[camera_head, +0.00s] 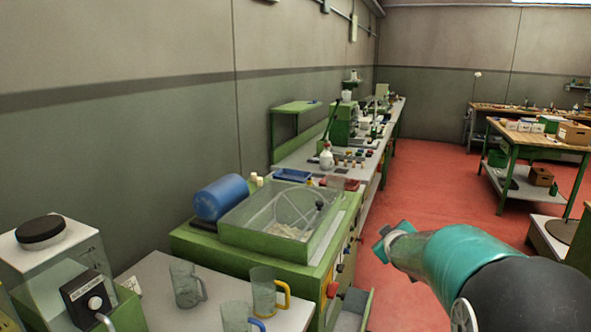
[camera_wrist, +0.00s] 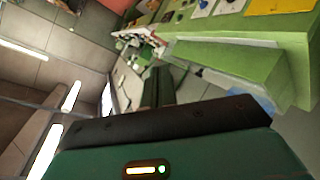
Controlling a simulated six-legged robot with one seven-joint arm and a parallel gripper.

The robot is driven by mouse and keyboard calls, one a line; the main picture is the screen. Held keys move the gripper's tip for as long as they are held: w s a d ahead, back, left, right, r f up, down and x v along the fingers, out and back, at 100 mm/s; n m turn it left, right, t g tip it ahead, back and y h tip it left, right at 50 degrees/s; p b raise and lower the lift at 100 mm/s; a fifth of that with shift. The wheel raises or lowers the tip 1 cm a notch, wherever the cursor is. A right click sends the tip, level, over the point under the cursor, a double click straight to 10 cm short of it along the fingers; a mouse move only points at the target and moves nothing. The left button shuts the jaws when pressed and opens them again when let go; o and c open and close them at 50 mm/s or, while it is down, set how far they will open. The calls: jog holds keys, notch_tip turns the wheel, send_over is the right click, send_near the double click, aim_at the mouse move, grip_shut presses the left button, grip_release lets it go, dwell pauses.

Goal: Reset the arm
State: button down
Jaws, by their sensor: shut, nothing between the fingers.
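My arm reaches in from the lower right of the head view, teal and black, with its far end out over the red floor to the right of the green machine. My gripper (camera_wrist: 157,88) shows in the wrist view as a dark bar and narrow fingers beyond a teal housing with a small lit strip. The fingers are together with nothing between them. The wrist view is steeply tilted, with ceiling lights at left and green furniture at upper right. The fingers touch nothing that I can see.
A green machine with a clear-walled tray (camera_head: 240,232) and a blue cylinder (camera_head: 221,197) stands left of my arm. Glass mugs (camera_head: 186,285) stand on a grey table in front. A long bench (camera_head: 300,152) runs along the wall. Red floor (camera_head: 425,180) is open ahead.

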jog(key=s+a+r+m+g+y, duration=0.1)
jog(key=s+a+r+m+g, duration=0.15)
jog(key=s, duration=0.75)
jog(key=s+a+r+m+g, duration=0.1)
jog(key=s+a+r+m, duration=0.15)
jog(key=s, duration=0.85)
jog(key=s+a+f+m+g, duration=0.1)
jog(key=s+a+f+g, duration=0.1)
jog(key=s, duration=0.8)
jog(key=s+a+f+m+g, duration=0.1)
jog(key=s+a+f+g, duration=0.1)
jog(key=s, duration=0.8)
jog(key=shift+a+y, duration=0.35)
jog(key=shift+y, duration=0.05)
jog(key=shift+w, duration=0.1)
